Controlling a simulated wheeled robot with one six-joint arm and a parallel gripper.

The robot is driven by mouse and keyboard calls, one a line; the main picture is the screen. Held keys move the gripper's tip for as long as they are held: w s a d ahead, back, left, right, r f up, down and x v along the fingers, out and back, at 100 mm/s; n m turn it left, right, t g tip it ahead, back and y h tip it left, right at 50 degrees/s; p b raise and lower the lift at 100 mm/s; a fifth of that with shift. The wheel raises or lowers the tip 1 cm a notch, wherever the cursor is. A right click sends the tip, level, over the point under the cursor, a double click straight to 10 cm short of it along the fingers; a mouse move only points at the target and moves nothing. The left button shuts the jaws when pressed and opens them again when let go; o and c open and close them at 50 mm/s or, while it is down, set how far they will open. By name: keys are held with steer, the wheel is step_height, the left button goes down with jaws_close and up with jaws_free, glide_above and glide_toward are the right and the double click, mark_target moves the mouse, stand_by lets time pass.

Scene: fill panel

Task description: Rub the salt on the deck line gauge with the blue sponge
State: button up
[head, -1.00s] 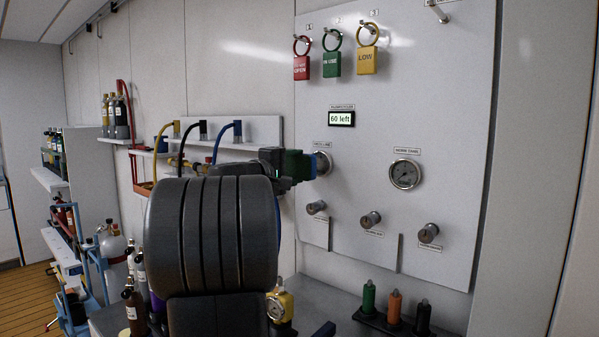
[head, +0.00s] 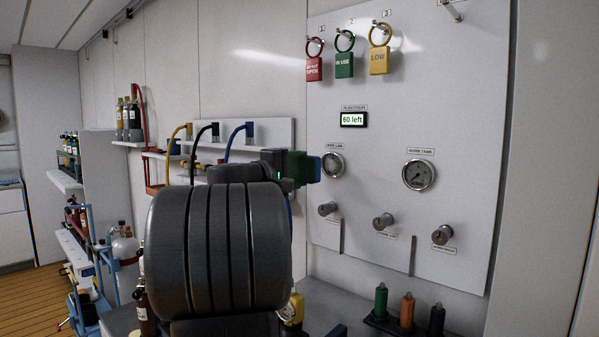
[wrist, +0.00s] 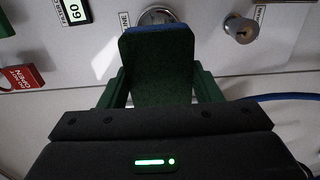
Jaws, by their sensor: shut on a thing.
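The deck line gauge (head: 333,165) is a small round dial on the white panel, left of the larger gauge. Its label is too small to read surely. My gripper (head: 300,168) has green fingers and is shut on the blue sponge (head: 314,169), just left of the gauge in the head view. In the wrist view the sponge (wrist: 160,65) is a block with a blue edge and a dark green face, between my fingers (wrist: 160,88). It covers the lower part of the gauge (wrist: 157,17). I cannot tell whether they touch. Salt on the dial cannot be made out.
A second gauge (head: 419,175) and several knobs, one of them (head: 383,221), project from the panel. Red, green and yellow (head: 379,60) tags hang above a "60 left" display (head: 354,119). Hoses (head: 240,140) hang at left. Small bottles (head: 407,310) stand below the panel.

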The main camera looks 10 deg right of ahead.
mark_target(326, 164)
steer(key=shift+d, duration=0.1)
steer(key=shift+x, duration=2.95)
steer(key=shift+x, duration=1.35)
steer(key=shift+s+d+b, duration=0.6)
steer(key=shift+s+b, duration=0.1)
steer(key=shift+s, duration=0.1)
steer(key=shift+s+d+b, duration=0.6)
steer(key=shift+s+b, duration=0.1)
steer(key=shift+s, duration=0.1)
steer(key=shift+w+a+r+p, duration=0.1)
steer(key=shift+w+a+p, duration=0.1)
steer(key=shift+w+a, duration=0.35)
steer(key=shift+w+a+p, duration=0.2)
steer(key=shift+w+a, duration=0.2)
steer(key=shift+w, duration=0.3)
steer(key=shift+w+a, duration=0.25)
steer(key=shift+w, duration=0.15)
steer(key=shift+a, duration=0.1)
